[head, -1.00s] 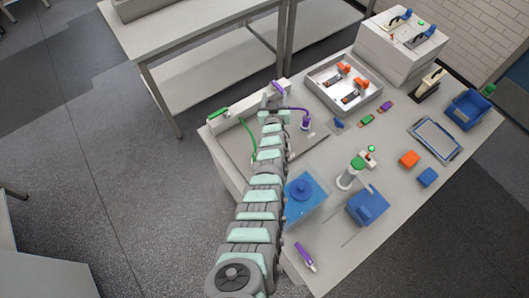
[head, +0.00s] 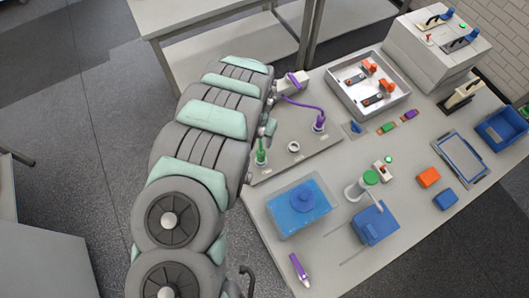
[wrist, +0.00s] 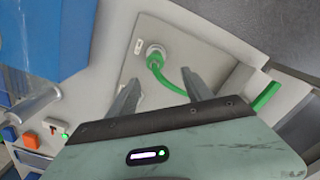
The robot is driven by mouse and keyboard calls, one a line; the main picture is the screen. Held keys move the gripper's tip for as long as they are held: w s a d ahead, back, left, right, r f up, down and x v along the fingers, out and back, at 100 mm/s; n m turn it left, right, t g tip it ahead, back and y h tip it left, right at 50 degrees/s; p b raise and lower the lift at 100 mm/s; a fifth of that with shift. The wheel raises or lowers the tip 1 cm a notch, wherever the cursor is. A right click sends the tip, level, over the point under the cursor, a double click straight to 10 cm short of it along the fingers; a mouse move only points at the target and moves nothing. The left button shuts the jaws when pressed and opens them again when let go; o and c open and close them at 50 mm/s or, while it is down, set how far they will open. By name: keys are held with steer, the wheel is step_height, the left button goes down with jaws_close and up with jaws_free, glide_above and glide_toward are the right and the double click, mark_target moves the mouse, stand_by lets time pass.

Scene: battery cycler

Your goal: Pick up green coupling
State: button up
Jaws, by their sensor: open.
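The green coupling (wrist: 155,58) sits upright on a round metal fitting on the grey plate in the wrist view. A green hose curves from it toward my gripper. In the head view the green coupling (head: 261,156) stands near the plate's left edge, just beside my arm. My gripper (wrist: 160,77) is open and empty, its two fingers pointing toward the coupling, with the coupling just beyond the gap between them. In the head view my arm hides most of the gripper and part of the hose.
A purple coupling (head: 319,123) with its hose stands on the same plate (head: 300,166), near a bare ring fitting (head: 293,147). A blue bath (head: 285,222) lies in front of the plate. A white tray (head: 397,110) stands behind. A green block (wrist: 265,97) is right of my gripper.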

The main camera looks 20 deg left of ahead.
mark_target(261, 150)
steer(key=f, duration=0.4)
steer(key=shift+s+d+f, duration=0.15)
steer(key=shift+d+f, duration=0.05)
steer(key=shift+f, duration=0.05)
steer(key=shift+a+f, duration=0.1)
steer(key=shift+f, duration=0.45)
steer(key=f, duration=0.2)
steer(key=d+f, duration=0.1)
steer(key=f, duration=0.1)
steer(key=shift+a+f, duration=0.1)
steer(key=shift+f, duration=0.45)
steer(key=shift+c, duration=0.3)
jaws_close()
